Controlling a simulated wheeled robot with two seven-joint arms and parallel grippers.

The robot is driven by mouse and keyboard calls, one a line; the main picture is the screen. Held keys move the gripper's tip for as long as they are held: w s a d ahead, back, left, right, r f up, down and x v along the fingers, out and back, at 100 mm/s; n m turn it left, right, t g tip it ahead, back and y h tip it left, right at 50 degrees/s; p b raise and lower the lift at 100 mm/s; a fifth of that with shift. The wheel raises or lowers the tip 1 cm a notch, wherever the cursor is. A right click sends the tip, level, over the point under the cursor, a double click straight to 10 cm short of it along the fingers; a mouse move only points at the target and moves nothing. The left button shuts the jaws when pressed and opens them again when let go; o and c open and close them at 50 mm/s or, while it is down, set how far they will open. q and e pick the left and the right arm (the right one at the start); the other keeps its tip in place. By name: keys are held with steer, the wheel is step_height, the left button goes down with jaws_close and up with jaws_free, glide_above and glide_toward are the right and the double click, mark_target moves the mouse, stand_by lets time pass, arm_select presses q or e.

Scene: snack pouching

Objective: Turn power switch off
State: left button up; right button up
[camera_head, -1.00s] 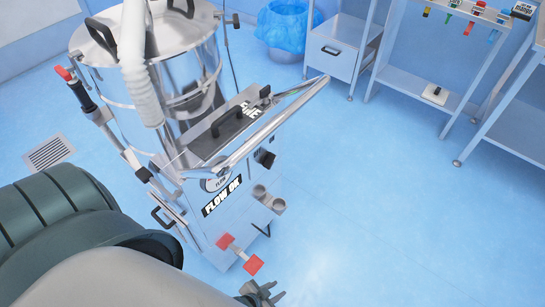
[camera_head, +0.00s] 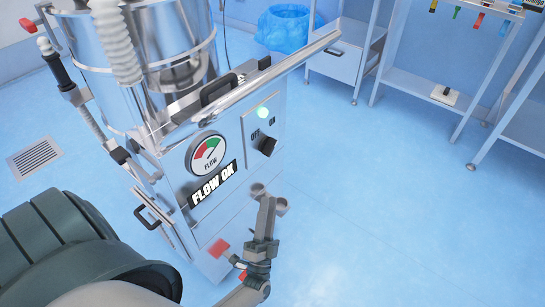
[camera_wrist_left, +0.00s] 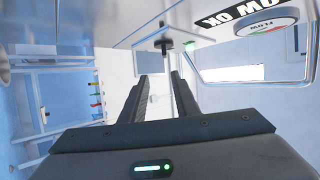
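The power switch is a black knob (camera_head: 266,146) on the front panel of a steel machine (camera_head: 215,165), just below the OFF and ON labels. A green light (camera_head: 263,113) glows above it. In the left wrist view the black knob (camera_wrist_left: 163,45) shows beyond the fingers, near the green light (camera_wrist_left: 191,44). My right gripper is in neither view.
A flow gauge (camera_head: 207,155) and a FLOW OK sign (camera_head: 212,186) are left of the knob. A steel bar (camera_head: 285,60) juts out above the panel. Blue floor (camera_head: 390,210) is clear to the right.

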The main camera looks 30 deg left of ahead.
mark_target(272, 146)
arm_select(q)
steer(key=shift+s+a+r+y, duration=0.2)
steer(key=shift+a+r+y, duration=0.05)
steer(key=shift+y, duration=0.25)
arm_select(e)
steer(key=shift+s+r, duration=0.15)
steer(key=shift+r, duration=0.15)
